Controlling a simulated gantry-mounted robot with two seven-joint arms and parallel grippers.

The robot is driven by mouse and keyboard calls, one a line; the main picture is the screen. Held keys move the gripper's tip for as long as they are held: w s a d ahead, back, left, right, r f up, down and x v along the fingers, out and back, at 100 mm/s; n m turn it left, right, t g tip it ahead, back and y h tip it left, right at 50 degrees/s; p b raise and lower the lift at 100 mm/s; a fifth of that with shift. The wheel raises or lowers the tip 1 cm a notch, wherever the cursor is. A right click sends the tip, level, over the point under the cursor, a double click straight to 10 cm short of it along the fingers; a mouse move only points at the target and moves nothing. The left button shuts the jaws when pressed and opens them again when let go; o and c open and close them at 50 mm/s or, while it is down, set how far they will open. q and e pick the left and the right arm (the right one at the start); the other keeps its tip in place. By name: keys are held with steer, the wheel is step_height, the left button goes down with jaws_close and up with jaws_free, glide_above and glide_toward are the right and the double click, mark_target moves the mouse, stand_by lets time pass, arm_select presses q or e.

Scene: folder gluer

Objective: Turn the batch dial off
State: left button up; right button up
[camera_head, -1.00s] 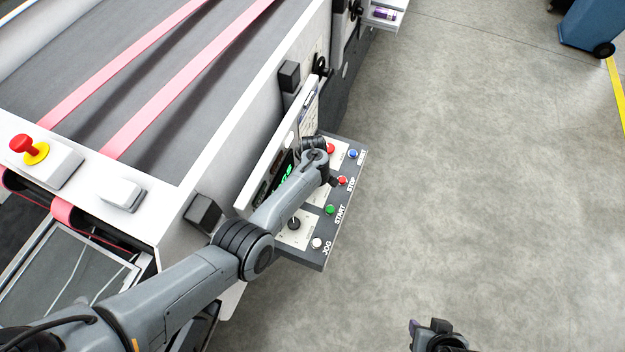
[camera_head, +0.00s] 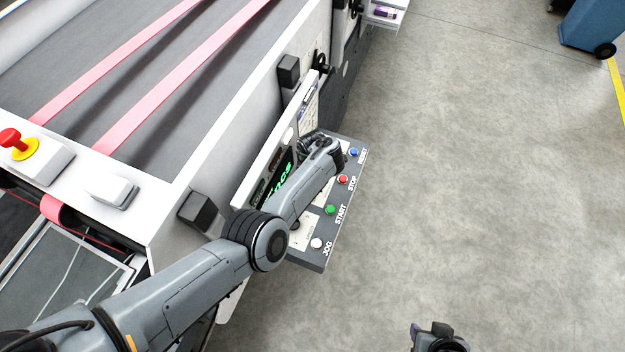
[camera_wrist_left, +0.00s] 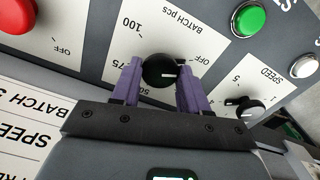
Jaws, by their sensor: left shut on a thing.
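The batch dial (camera_wrist_left: 158,70) is a round black knob with a white mark, on a white plate labelled "BATCH pcs" with 50, 75, 100 and OFF around it. Its white mark points right in the left wrist view, a little below the OFF label (camera_wrist_left: 201,60). My left gripper (camera_wrist_left: 160,82) is shut on the dial, one purple finger on each side. In the head view my left wrist hides the dial and the fingers. My right gripper (camera_head: 438,337) is only partly in view at the bottom edge, away from the panel; its fingers are unclear.
A speed dial (camera_wrist_left: 248,110) sits to the right of the batch dial. A green button (camera_wrist_left: 249,18), a white button (camera_wrist_left: 303,66) and a red button (camera_wrist_left: 14,14) are nearby. An upright panel with a green display (camera_head: 279,178) stands beside the control box.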

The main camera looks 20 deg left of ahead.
arm_select(q)
steer(key=shift+n, duration=0.6)
steer(key=o, duration=1.1)
steer(key=shift+c, duration=0.2)
steer(key=shift+r, duration=0.1)
steer(key=shift+r, duration=0.3)
step_height(320, 180, up, 10)
steer(key=p, duration=0.2)
